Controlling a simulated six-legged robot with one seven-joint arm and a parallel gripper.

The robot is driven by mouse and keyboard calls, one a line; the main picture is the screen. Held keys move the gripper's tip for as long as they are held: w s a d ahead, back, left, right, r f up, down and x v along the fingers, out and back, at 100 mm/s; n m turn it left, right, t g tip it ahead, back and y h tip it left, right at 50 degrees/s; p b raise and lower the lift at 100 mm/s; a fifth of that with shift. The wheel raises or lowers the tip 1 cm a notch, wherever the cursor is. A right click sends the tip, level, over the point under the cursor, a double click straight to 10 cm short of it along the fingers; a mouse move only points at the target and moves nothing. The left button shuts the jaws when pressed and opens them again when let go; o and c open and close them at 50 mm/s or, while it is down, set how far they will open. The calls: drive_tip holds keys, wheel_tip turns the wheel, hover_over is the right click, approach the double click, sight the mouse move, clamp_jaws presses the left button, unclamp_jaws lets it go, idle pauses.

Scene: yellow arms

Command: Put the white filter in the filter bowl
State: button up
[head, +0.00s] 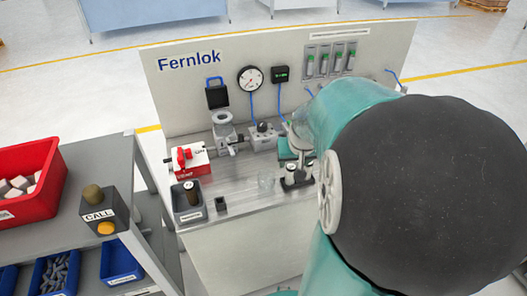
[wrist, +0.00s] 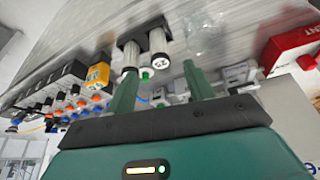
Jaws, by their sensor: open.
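Two white cylinders, seemingly filters, stand side by side in a black holder (wrist: 133,30): the left one (wrist: 130,56) and the right one (wrist: 158,46), which bears a dark marking. I cannot tell which is the task's white filter. My gripper (wrist: 161,84) is open, its two green fingers apart with nothing held, pointing toward the holder. In the head view it shows as a teal shape just behind the holder (head: 296,180). A clear bowl (head: 266,180), likely the filter bowl, stands left of the holder; it also shows faintly in the wrist view (wrist: 206,35).
On the bench are a red-and-white box (head: 189,160), a grey bin (head: 187,205), a small black block (head: 221,204) and an open-lidded metal unit (head: 224,128). A back panel with gauge (head: 250,79) stands behind. A grey cart (head: 100,165) stands left.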

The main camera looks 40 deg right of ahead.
sight(291, 167)
drive_tip(key=x, duration=0.5)
drive_tip(key=shift+w+d, duration=0.2)
drive_tip(key=shift+r, duration=0.1)
drive_tip(key=shift+c, duration=0.4)
clamp_jaws()
